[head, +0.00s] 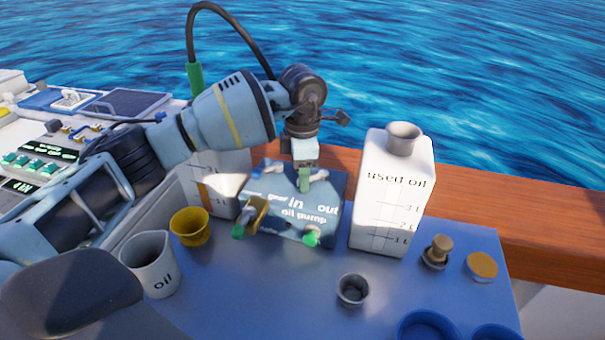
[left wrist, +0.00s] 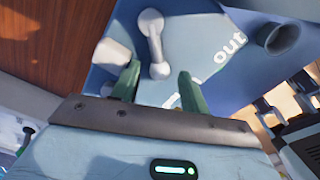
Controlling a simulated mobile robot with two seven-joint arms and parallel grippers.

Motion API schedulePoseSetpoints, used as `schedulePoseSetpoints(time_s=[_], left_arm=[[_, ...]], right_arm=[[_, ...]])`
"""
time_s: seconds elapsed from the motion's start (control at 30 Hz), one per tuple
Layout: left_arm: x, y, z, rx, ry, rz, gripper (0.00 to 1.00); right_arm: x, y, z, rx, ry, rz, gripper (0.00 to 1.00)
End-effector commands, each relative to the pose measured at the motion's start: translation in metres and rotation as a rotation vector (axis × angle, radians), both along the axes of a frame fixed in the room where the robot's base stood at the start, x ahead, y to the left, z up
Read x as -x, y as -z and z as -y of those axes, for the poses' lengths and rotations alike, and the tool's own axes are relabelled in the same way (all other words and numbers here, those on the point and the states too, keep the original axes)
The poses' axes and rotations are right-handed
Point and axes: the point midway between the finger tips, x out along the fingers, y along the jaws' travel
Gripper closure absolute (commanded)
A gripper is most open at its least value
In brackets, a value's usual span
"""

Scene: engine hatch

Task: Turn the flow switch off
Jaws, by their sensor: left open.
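The oil pump panel (head: 326,226) is a blue box with white "in", "out" and "oil pump" lettering, and it also shows in the left wrist view (left wrist: 200,50). A pale grey lever (left wrist: 155,45) on the panel looks like the flow switch; I cannot read its label. My left gripper (head: 304,188) is above the panel, pointing down, with its green fingers apart. In the left wrist view the lever's near end lies between the open fingertips (left wrist: 158,82); contact cannot be told. The gripper partly hides the panel's top in the head view. My right gripper is not in view.
A white used oil canister (head: 393,200) stands right of the panel. A yellow funnel (head: 190,227) and a white oil jug (head: 152,265) stand to the left. A small metal cup (head: 353,290) and caps (head: 482,266) are in front and right. A wooden rail (head: 475,190) runs behind.

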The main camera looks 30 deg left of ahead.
Motion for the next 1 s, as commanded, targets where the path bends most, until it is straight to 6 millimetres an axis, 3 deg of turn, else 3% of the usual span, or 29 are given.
schedulePoseSetpoints(time_s=[0.37,0.7,1.0], left_arm=[[0.0001,0.0071,-0.0002,0.001,-0.001,0.001,0.55],[0.0001,0.0068,-0.0001,0.001,-0.001,0.001,0.98],[0.0012,0.0048,0.0020,0.001,-0.039,0.001,0.99]], right_arm=[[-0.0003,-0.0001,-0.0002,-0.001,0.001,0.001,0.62],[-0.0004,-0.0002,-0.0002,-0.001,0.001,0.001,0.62],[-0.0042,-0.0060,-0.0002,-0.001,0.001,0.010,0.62]])
